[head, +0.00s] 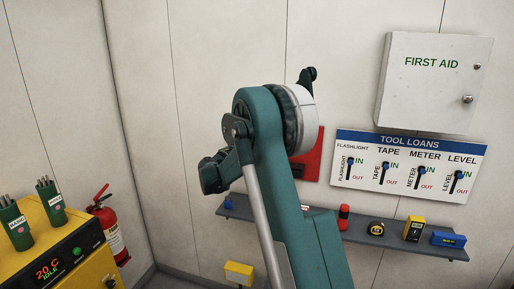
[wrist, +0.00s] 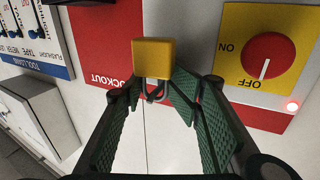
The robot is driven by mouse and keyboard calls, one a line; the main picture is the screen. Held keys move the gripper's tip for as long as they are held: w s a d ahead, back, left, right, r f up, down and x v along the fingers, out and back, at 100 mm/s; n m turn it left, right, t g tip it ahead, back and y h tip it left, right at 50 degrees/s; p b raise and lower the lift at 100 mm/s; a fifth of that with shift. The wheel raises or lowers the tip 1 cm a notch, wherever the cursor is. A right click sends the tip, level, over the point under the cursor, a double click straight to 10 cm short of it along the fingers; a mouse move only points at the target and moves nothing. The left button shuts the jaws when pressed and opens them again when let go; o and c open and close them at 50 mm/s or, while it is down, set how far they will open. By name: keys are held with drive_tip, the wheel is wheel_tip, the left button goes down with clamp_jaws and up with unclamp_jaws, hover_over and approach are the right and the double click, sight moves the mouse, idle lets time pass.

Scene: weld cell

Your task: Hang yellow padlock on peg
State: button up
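The yellow padlock (wrist: 154,57) shows as a square block at the far end of my gripper (wrist: 154,86) in the wrist view, which looks upside down. Both fingertips close in at the block's lower edge in the picture, and I read the gripper as shut on it. Its dark shackle (wrist: 155,96) shows between the fingers. The red lockout board (wrist: 105,35) is behind the padlock; its edge also shows in the head view (head: 311,162). I cannot make out a peg clearly. The padlock is not visible in the head view, where my arm covers much of the board.
A yellow switch panel with a red knob (wrist: 268,56) sits beside the board. The tool loans board (head: 410,165) and first aid cabinet (head: 434,82) are on the wall to the right. Below runs a shelf (head: 390,242) with tools. A fire extinguisher (head: 110,232) stands left.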

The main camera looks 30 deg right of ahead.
drive_tip(key=o, duration=0.4)
drive_tip(key=shift+d+f, duration=0.1)
drive_tip(key=shift+d, duration=0.35)
drive_tip(key=shift+a, duration=0.2)
drive_tip(key=shift+a, duration=0.25)
drive_tip(key=shift+a, duration=0.2)
drive_tip(key=v, duration=1.1)
drive_tip(key=shift+s, duration=0.15)
drive_tip(key=shift+s, duration=0.1)
